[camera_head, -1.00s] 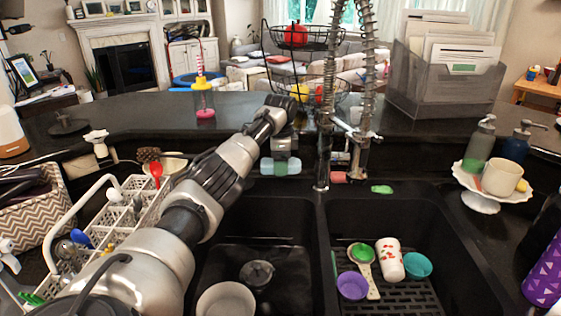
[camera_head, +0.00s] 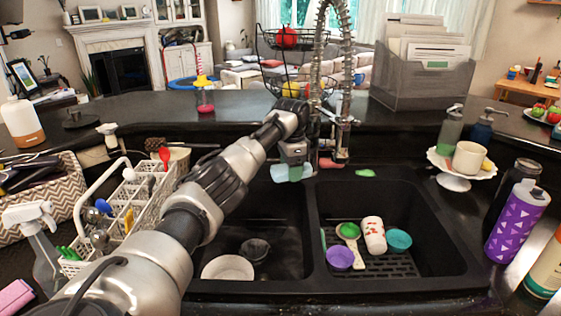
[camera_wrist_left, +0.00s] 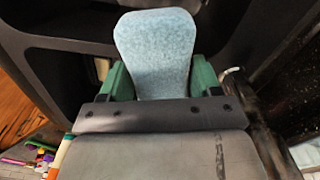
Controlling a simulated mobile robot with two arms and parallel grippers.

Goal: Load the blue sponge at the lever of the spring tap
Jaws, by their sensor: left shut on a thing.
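The light blue sponge (camera_wrist_left: 155,45) stands upright between the green fingers of my left gripper (camera_head: 293,171) in the left wrist view. The gripper is shut on it. In the head view the sponge (camera_head: 280,173) shows small below the gripper, over the back edge of the sink. The spring tap (camera_head: 346,60) rises just right of the gripper, with its coiled hose above. Its metal side arm, perhaps the lever (camera_head: 340,119), sticks out to the right. The tap's base is partly hidden by my gripper; I cannot tell whether they touch. My right gripper is not in view.
A red sponge (camera_head: 330,163) and a green sponge (camera_head: 365,173) lie behind the right basin. That basin holds a purple bowl (camera_head: 339,259), a teal bowl (camera_head: 398,239), a patterned cup (camera_head: 374,236) and a green-headed scoop (camera_head: 349,231). A white dish rack (camera_head: 125,213) stands left.

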